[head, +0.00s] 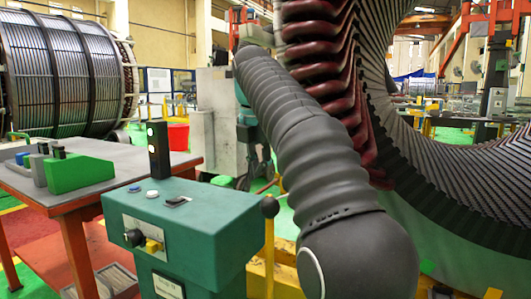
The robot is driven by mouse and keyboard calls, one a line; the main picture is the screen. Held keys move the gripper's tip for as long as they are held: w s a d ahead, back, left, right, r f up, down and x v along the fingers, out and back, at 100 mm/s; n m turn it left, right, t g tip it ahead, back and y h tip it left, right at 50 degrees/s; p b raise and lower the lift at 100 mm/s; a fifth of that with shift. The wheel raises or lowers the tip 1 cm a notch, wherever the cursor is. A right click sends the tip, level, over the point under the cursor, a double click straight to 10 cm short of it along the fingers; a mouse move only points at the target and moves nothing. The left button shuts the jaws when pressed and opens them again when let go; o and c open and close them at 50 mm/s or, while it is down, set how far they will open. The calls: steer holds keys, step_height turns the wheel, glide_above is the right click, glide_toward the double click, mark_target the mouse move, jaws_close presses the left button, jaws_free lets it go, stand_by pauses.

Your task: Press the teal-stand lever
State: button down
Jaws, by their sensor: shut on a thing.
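The teal stand (195,215) is a control box in the lower left middle. A black ball knob (270,206) sits at its right side, looking like the end of a lever; its link to the stand is hard to make out. On the front plate is another round black knob (134,237) beside a yellow part (154,246). The top carries a blue button, a white button and a dark switch (177,201). My dark grey sleeved arm crosses the middle, right of the stand. I cannot make out my gripper. No contact with the stand shows.
A grey-topped workbench (95,160) with a green block (80,172) stands left of the stand. A black post with lights (157,150) rises behind it. A big stator ring (450,170) fills the right. A red bin (178,136) and a coil drum (65,75) stand behind.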

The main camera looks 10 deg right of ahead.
steer(key=shift+w+d+r, duration=0.2)
steer(key=shift+d+r, duration=0.05)
steer(key=shift+r, duration=0.3)
steer(key=shift+w+d+r, duration=0.25)
steer(key=shift+d+r, duration=0.05)
steer(key=shift+r, duration=0.25)
steer(key=shift+w+d+r, duration=0.2)
steer(key=shift+d+r, duration=0.05)
steer(key=shift+r, duration=0.3)
steer(key=s+d+f+m+t, duration=0.1)
steer(key=s+f+m, duration=0.4)
steer(key=s+m, duration=0.25)
steer(key=s+d+f+m+t, duration=0.1)
steer(key=s+d+f+m, duration=0.1)
steer(key=s+f+m, duration=0.4)
steer(key=s+f+m+t+y, duration=0.1)
steer(key=s+f+m, duration=1.2)
steer(key=s+f, duration=0.4)
steer(key=shift+s+d+f, duration=0.15)
steer(key=shift+s+f, duration=0.05)
steer(key=shift+f, duration=0.5)
